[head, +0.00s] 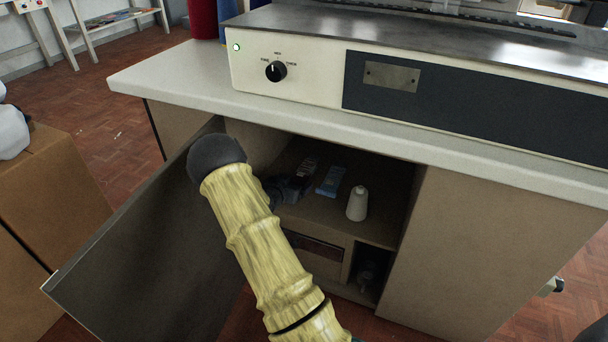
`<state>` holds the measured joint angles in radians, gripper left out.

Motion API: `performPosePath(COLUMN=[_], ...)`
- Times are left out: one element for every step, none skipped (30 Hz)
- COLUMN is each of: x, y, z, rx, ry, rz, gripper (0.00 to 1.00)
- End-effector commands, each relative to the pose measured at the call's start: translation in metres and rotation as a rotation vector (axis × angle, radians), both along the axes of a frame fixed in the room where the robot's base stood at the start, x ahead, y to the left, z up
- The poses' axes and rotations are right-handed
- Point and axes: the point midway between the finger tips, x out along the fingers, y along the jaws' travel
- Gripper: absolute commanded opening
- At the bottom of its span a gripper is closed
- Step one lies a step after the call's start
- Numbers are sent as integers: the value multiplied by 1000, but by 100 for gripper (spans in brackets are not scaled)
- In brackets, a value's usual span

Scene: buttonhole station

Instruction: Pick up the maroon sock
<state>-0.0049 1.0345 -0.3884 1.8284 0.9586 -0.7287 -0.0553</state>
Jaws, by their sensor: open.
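I cannot clearly make out the maroon sock. A dark reddish strip (318,246) shows at the top of the lower front inside the open cabinet, but I cannot tell if it is cloth. My gripper (294,187) is a dark shape on the left of the cabinet's shelf, partly hidden behind my own arm. It is open, and I see nothing held in it. It is close to a small red and white item (307,168) and a blue box (330,182); I cannot tell if it touches them.
A white thread cone (357,203) stands on the shelf (322,211). The open cabinet door (140,240) is at left, beside my arm. The worktop (420,145) overhangs the opening, with a machine (300,75) on it. A dark lower compartment (368,270) holds an unclear object.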

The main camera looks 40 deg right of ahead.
Motion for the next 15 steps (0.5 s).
performPosePath(x=[0, 0, 0, 0, 0, 0, 0, 0, 0, 0, 0, 0, 0, 0, 0], y=[0, 0, 0, 0, 0, 0, 1, 1, 1, 1, 1, 2, 2, 2, 1], z=[0, 0, 0, 0, 0, 0, 0, 0, 0, 0, 0, 0, 0, 0, 0], rx=[0, 0, 0, 0, 0, 0, 0, 0, 0, 0, 0, 0, 0, 0, 0], ry=[0, 0, 0, 0, 0, 0, 0, 0, 0, 0, 0, 0, 0, 0, 0], rz=[0, 0, 0, 0, 0, 0, 1, 1, 2, 2, 2, 2, 2, 2, 2], gripper=[89, 89, 89, 89, 89, 89, 89, 89, 89, 89, 89, 81, 75, 69, 62])
